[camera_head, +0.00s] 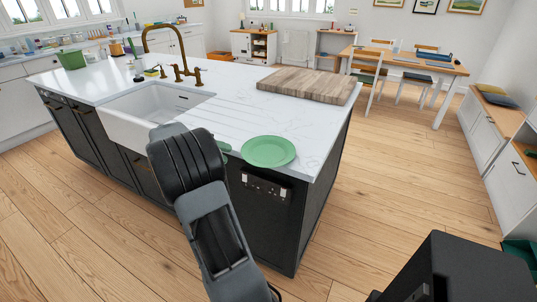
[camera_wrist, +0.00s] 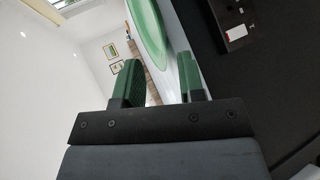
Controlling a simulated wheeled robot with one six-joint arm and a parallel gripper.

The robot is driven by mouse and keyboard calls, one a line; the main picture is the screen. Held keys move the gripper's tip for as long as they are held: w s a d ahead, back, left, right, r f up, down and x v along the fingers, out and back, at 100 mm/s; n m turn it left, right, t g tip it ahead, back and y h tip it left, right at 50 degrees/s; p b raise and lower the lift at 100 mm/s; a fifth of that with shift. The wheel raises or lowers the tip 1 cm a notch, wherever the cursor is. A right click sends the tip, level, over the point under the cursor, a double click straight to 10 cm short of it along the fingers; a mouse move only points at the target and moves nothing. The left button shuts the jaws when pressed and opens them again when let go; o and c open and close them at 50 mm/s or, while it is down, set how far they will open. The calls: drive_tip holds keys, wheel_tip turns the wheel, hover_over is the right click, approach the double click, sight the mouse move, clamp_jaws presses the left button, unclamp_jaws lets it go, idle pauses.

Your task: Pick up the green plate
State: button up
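The green plate (camera_head: 268,151) lies flat on the white countertop near the front right corner of the island. It also shows large and cut off at the top of the wrist view (camera_wrist: 150,30). My gripper (camera_wrist: 158,70) is open, its two green fingers apart with nothing held between them. The plate's edge shows beyond the gap between the fingers. In the head view my arm hides most of the gripper; it is left of the plate.
A wooden cutting board (camera_head: 308,85) lies behind the plate. A white sink (camera_head: 150,115) with a brass tap (camera_head: 165,55) is to the left. The dark island front (camera_head: 265,215) drops below the counter edge. A green container (camera_head: 72,59) stands at the far left.

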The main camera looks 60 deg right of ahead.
drive_tip(key=x, duration=0.6)
drive_tip(key=shift+s+d+f, duration=0.1)
drive_tip(key=shift+s+f, duration=0.15)
drive_tip(key=shift+s, duration=0.05)
drive_tip(key=shift+c, duration=0.2)
clamp_jaws()
